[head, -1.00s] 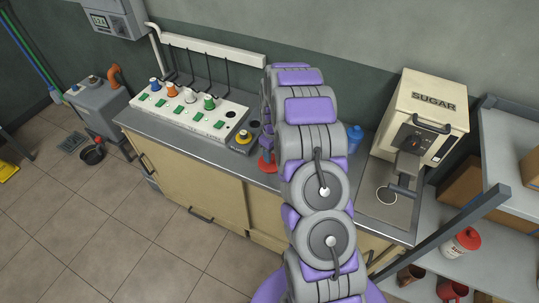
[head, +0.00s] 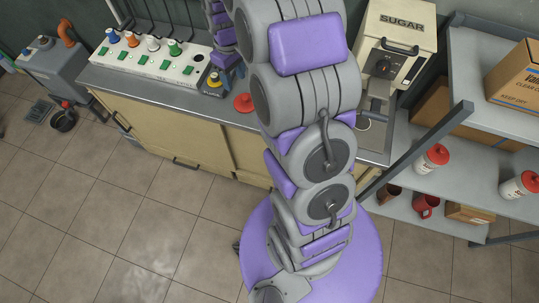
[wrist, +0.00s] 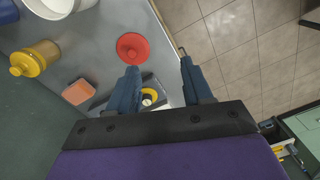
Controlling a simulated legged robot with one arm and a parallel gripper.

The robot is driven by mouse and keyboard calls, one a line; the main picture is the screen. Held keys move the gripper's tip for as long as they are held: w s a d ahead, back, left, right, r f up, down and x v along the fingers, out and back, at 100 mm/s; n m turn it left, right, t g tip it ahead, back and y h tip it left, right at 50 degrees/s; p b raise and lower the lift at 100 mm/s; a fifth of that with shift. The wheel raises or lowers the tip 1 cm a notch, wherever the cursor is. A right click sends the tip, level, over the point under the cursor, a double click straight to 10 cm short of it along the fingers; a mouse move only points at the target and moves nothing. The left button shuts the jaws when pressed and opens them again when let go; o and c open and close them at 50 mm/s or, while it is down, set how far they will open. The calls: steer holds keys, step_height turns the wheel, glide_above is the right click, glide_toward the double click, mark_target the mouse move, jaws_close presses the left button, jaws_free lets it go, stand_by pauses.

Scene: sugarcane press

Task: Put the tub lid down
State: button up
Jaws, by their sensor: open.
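The round red tub lid (head: 244,103) lies flat on the grey counter, near its front edge and left of my arm. It also shows in the wrist view (wrist: 132,48), just beyond the tip of my left-hand finger. My gripper (wrist: 162,78) is open, with two blue fingers wide apart and nothing between them. In the head view the gripper (head: 229,65) is small and partly hidden, above the counter beside the lid. I cannot tell its exact height over the counter.
A control panel with coloured knobs (head: 150,50) stands left of the lid. In the wrist view a yellow-lidded jar (wrist: 35,58) and an orange block (wrist: 78,92) stand nearby. The sugar machine (head: 395,45) and shelves (head: 500,135) are at right. Floor in front is clear.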

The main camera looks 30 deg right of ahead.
steer(key=s+a+r+m, duration=0.1)
steer(key=s+a+r, duration=0.6)
steer(key=s, duration=0.4)
steer(key=s+a+r+m, duration=0.1)
steer(key=s, duration=1)
steer(key=s+a+r+m+g, duration=0.1)
steer(key=s+a+r, duration=0.1)
steer(key=s, duration=0.9)
steer(key=shift+a+m, duration=0.3)
steer(key=shift+m, duration=0.1)
steer(key=shift+a, duration=0.15)
steer(key=shift+c, duration=0.7)
